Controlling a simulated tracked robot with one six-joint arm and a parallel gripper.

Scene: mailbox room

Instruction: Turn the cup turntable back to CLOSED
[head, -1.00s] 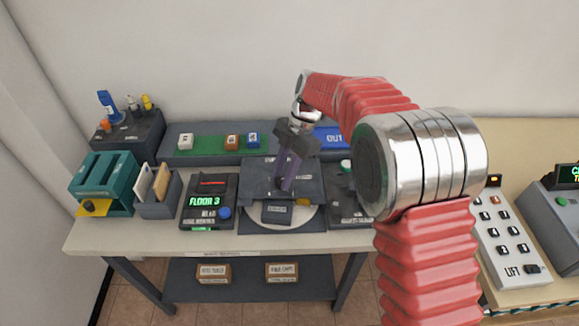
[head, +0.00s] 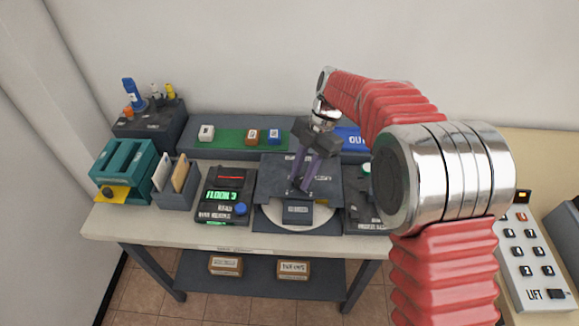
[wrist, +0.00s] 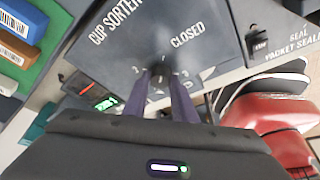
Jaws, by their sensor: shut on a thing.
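The cup sorter (head: 272,180) is a dark grey unit on the table, with part of a pale round turntable (head: 290,226) showing at its front. In the wrist view its top panel (wrist: 105,60) reads "CUP SORTER" and "CLOSED". A small dark knob (wrist: 159,72) stands on that panel, with small white marks around it. The CLOSED label is up and right of the knob. My gripper (head: 303,186) reaches down onto the panel, and its two purple fingers (wrist: 158,92) are shut on the knob. Which mark the knob points to is not clear.
A unit reading "FLOOR 3" (head: 224,197) stands left of the sorter, with a card holder (head: 175,190) and a teal rack (head: 122,168) further left. A sealer unit (wrist: 285,40) is close on the right. Small blocks lie on a green strip (head: 230,138) behind.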

